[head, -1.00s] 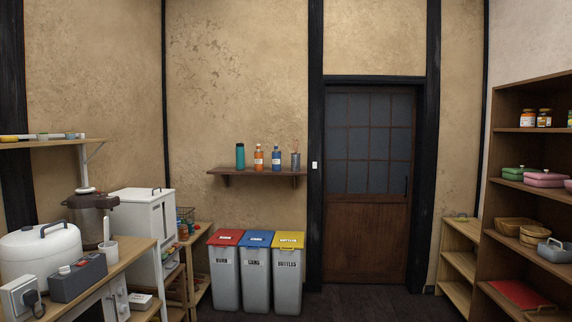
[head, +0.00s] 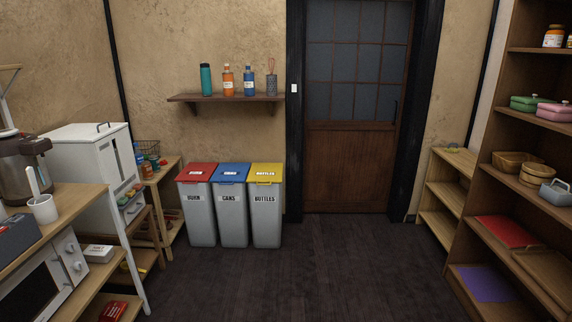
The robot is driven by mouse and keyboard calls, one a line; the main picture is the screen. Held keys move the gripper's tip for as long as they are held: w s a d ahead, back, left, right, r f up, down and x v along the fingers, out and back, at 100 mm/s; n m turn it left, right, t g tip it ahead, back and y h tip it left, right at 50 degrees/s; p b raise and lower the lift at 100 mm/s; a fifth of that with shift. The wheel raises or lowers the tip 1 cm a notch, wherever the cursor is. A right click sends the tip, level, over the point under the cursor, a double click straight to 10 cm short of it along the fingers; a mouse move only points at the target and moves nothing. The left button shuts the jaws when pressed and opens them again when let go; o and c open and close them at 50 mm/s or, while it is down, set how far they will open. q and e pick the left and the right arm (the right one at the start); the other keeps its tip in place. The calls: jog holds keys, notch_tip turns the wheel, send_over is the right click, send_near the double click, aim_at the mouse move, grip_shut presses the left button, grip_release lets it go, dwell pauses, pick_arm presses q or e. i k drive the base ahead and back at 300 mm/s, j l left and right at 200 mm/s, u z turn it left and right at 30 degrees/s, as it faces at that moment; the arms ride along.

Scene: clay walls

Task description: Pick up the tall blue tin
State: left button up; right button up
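I see nothing that is clearly a tall blue tin. On the wall shelf (head: 240,98) above the bins stands a tall teal cylinder (head: 205,80) at the left end. To its right are an orange bottle (head: 228,82) and a blue bottle (head: 249,82), both with pale labels. All stand upright and apart. Neither of my grippers is in view.
Three grey bins (head: 232,215) with red, blue and yellow lids stand below the shelf. A counter (head: 60,225) with appliances fills the left. A brown shelf unit (head: 528,235) and a low rack (head: 440,228) stand at right. The dark floor (head: 320,270) between is clear.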

aim_at(248, 77)
jog(key=i, duration=3.35)
jog(key=i+u, duration=0.15)
jog(key=i, duration=0.45)
jog(key=i+l, duration=0.15)
jog(key=i, duration=0.4)
jog(key=i+l+u, duration=0.15)
jog(key=i, duration=0.45)
